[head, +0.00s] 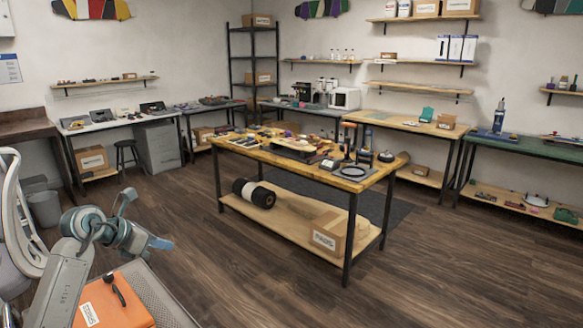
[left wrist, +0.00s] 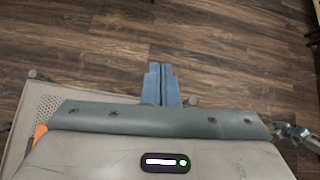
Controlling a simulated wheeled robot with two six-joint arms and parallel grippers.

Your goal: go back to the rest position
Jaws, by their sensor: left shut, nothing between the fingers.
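My left gripper (head: 160,243) is at the lower left of the head view, with its blue fingers pointing right over the floor. In the left wrist view its two blue fingers (left wrist: 161,84) lie side by side, shut, with nothing between them. Bare wooden floor shows beyond the fingertips. My right gripper cannot be made out in the head view.
An orange box (head: 125,300) with a dark-handled tool lies on a grey surface below my left arm. An office chair (head: 25,215) stands at the left. A wooden workbench (head: 350,183) with many items stands mid-room. The floor (head: 235,265) between is clear.

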